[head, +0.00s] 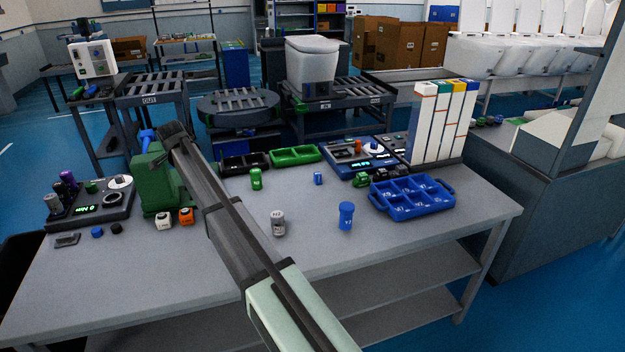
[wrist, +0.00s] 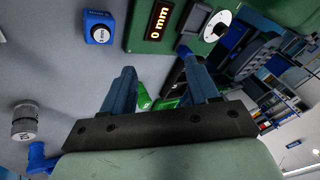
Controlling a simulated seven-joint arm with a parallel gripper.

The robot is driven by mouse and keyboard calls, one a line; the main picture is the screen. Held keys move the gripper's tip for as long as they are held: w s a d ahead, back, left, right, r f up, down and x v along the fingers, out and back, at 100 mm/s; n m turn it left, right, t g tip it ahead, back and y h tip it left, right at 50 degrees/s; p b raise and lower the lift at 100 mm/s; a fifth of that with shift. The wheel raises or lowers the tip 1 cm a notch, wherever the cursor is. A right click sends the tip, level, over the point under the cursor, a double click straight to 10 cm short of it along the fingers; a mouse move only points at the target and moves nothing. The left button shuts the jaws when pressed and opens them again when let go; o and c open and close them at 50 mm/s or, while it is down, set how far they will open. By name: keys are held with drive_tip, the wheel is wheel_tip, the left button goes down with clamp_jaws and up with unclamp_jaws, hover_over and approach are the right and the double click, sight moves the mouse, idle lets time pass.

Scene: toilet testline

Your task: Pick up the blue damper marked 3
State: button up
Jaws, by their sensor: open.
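No mark 3 can be read for certain on any blue part, so I cannot tell which is the named damper. In the head view a blue capped cylinder (head: 346,216) with a pale mark stands at the table's middle right. A smaller blue cylinder (head: 318,179) stands behind it, and a low blue piece (head: 97,232) lies at the left. In the wrist view my gripper (wrist: 156,62) has its two blue fingers apart, with nothing held between the tips. The fingers are not clear in the head view.
A grey cylinder (head: 278,223) stands left of the blue capped cylinder. A blue compartment tray (head: 446,206) sits at the right. The table's front middle is clear.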

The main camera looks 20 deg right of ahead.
drive_tip(key=w+d+r+m+g, duration=0.1)
drive_tip(key=w+d+m, duration=0.2)
drive_tip(key=d, duration=0.8)
drive_tip(key=w+d+r+m+g, duration=0.1)
drive_tip(key=w+d+m+g, duration=0.15)
drive_tip(key=d, duration=0.95)
drive_tip(key=g+y, duration=0.1)
drive_tip(key=g, duration=0.2)
approach(317, 173)
drive_tip(key=f, duration=1)
drive_tip(key=shift+s+a+f, duration=0.1)
drive_tip(key=shift+s+f, duration=0.05)
drive_tip(key=shift+s, duration=0.1)
drive_tip(key=shift+c, duration=0.2)
drive_tip(key=c, duration=1)
